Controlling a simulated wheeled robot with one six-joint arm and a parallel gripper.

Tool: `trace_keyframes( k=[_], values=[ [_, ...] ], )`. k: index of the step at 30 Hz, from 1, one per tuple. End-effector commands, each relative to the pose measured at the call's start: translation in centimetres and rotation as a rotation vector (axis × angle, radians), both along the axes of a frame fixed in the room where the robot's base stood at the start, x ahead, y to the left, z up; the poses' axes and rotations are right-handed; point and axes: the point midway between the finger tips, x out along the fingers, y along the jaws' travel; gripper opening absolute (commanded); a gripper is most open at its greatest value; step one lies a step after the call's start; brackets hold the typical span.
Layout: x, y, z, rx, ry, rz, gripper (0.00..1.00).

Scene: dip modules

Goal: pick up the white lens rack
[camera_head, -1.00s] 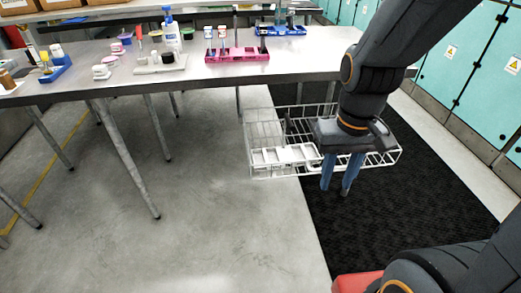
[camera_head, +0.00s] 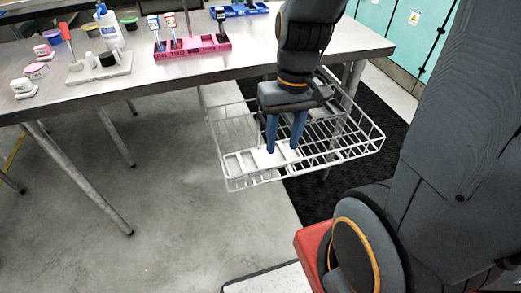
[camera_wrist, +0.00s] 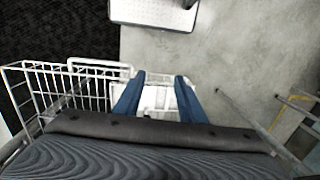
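The white lens rack (camera_head: 262,160) lies low in the left part of a white wire basket (camera_head: 222,180). In the wrist view the rack (camera_wrist: 160,98) shows between my two blue fingers. My gripper (camera_head: 284,148) points down into the basket with its fingers apart, over the rack's right part. I cannot tell whether the fingers touch the rack. My gripper body hides part of the basket and the fingers hide part of the rack.
A steel table (camera_head: 150,82) stands behind the basket. It carries a pink rack (camera_head: 193,46), a pump bottle (camera_head: 110,30), a pale tray (camera_head: 100,68) and small pots. The basket's wire walls surround my fingers. Bare floor (camera_head: 170,210) lies to the left.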

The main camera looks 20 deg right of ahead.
Motion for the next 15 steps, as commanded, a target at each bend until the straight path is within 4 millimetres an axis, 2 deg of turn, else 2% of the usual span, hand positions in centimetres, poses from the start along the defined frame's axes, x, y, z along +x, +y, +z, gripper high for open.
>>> trace_keyframes(
  k=[5,8,12,15],
  values=[
    [3.5,-0.1,-0.9,0.191,0.000,0.013,0.37],
    [6.3,-0.5,-1.2,0.305,-0.052,0.029,0.37],
    [10.3,-1.9,-1.4,0.420,-0.164,0.040,0.37],
    [12.4,-3.1,-1.5,0.465,-0.238,0.047,0.37]
  ],
)
